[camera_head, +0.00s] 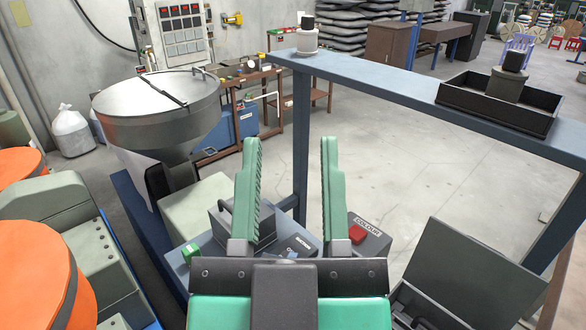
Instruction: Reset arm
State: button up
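My gripper (289,190) is in the lower middle of the head view, with its two green ribbed fingers pointing up and away. The fingers are wide apart and nothing is between them, so it is open and empty. Behind and below the fingers are a grey box with a red button (358,233) and a blue bench with a green switch (190,252). My gripper hides part of these. I cannot tell how far above them it is.
A blue frame beam (385,80) crosses the right side, bearing a small white-and-black spool (307,38) and a black tray (455,113) with a dark cylinder (507,83). A metal hopper (157,110) stands left. Orange spools (40,265) are at far left. Open floor lies beyond.

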jog(key=shift+s+d+r+m, duration=0.15)
jog(key=shift+s+r+m, duration=0.15)
jog(key=shift+s+r, duration=0.2)
notch_tip(320, 180, up, 5)
jog(key=p, duration=0.4)
jog(key=shift+w+f+p, duration=0.1)
jog(key=shift+f+p, duration=0.1)
jog(key=shift+p, duration=0.2)
jog(key=shift+c, duration=0.2)
